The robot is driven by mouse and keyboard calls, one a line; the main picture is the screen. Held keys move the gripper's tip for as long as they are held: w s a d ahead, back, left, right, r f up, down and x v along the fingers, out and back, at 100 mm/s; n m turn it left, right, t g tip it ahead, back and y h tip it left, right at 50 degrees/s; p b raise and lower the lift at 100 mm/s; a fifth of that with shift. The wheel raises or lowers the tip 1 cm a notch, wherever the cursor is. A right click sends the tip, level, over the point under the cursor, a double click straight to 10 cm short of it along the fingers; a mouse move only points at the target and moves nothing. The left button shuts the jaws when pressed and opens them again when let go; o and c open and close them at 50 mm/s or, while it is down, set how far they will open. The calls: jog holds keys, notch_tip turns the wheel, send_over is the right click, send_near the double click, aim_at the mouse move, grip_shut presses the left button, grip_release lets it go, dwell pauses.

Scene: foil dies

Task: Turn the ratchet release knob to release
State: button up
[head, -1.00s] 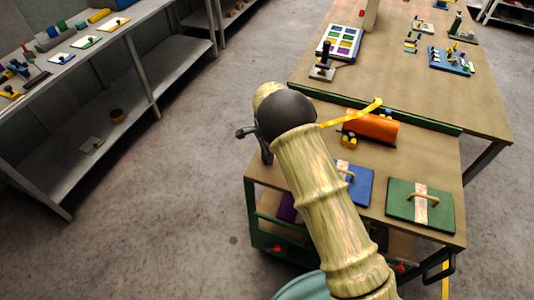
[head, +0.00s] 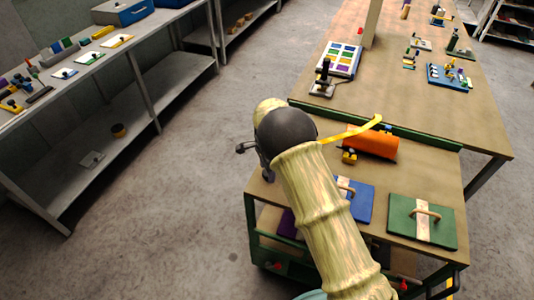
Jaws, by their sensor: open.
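An orange roll (head: 372,142) lies on the brown-topped cart, with a yellow strap (head: 352,129) running along its upper left side. A small yellow and black piece (head: 348,156) sits at the roll's left end. I cannot make out a release knob for certain; the piece is too small to tell. My gripper (head: 242,148) is open, seen partly past my arm at the cart's left edge. It looks empty and is apart from the roll and the small piece. My arm hides part of the cart top.
A blue board (head: 363,205) and a green board (head: 402,221), each with a handle, lie on the cart's near side. Behind is a long workbench (head: 440,115) with a colour-chart panel (head: 341,58). Grey shelving (head: 140,80) stands at left; open floor lies between.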

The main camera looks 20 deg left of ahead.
notch_tip(320, 180, up, 17)
jog(key=b, duration=0.2)
jog(key=shift+f, duration=0.1)
dwell(0.5)
jog(key=s+d+r+n, duration=0.1)
jog(key=s+d+n, duration=0.2)
jog(key=d, duration=1.7)
jog(key=s+d+f+n+t, duration=0.2)
jog(key=s+d+n, duration=0.5)
jog(key=s+d, duration=0.7)
jog(key=s, duration=0.3)
jog(key=shift+t, duration=0.3)
